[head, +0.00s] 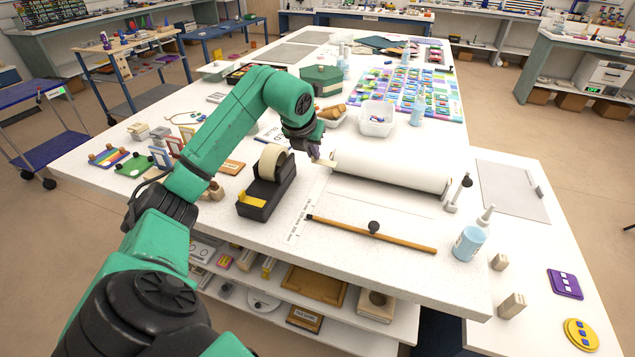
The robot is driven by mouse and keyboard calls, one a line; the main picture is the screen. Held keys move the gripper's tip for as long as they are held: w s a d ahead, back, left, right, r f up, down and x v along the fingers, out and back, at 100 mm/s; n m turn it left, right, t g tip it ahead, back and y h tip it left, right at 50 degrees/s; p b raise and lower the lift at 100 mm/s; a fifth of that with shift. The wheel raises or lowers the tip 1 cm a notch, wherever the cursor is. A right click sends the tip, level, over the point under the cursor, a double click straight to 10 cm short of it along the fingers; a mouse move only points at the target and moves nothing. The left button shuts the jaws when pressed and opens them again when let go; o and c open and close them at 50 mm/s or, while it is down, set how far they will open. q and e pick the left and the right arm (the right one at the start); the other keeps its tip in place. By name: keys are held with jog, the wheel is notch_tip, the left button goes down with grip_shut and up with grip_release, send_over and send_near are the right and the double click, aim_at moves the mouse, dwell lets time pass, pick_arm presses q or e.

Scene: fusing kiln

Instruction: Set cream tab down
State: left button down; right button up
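My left gripper (314,152) reaches over the white table (400,285) from the left, pointing down, just left of the paper roll's end. A small cream tab (325,163) shows at its fingertips, and the gripper appears shut on it. The tab is close above the table near the top of a white printed strip (305,212). I cannot tell whether it touches the strip or the roll. The fingers are small and partly hidden by the gripper body. My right gripper is not in view.
A white paper roll (392,170) lies to the right of the gripper, a black tape dispenser (262,195) to the left. A wooden rod (372,231) lies in front, with a blue bottle (470,240) to its right. A clear bin (377,120) stands behind. Bare table lies between roll and rod.

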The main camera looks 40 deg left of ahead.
pick_arm(q)
send_over(319, 185)
jog(key=s+d, duration=0.1)
jog(key=s, duration=0.1)
jog(key=f, duration=0.6)
jog(key=shift+w+d+f+p, duration=0.15)
jog(key=shift+w+p, duration=0.1)
jog(key=shift+p, duration=0.15)
jog(key=f, duration=0.2)
jog(key=shift+s+a+f, duration=0.2)
jog(key=shift+s+f, duration=0.05)
jog(key=shift+f, duration=0.1)
jog(key=shift+a+f, duration=0.1)
jog(key=shift+f, duration=0.15)
jog(key=shift+w, duration=0.1)
jog(key=shift+f, duration=0.2)
jog(key=c, duration=1)
grip_release()
jog(key=shift+r, duration=0.1)
jog(key=shift+c, duration=0.2)
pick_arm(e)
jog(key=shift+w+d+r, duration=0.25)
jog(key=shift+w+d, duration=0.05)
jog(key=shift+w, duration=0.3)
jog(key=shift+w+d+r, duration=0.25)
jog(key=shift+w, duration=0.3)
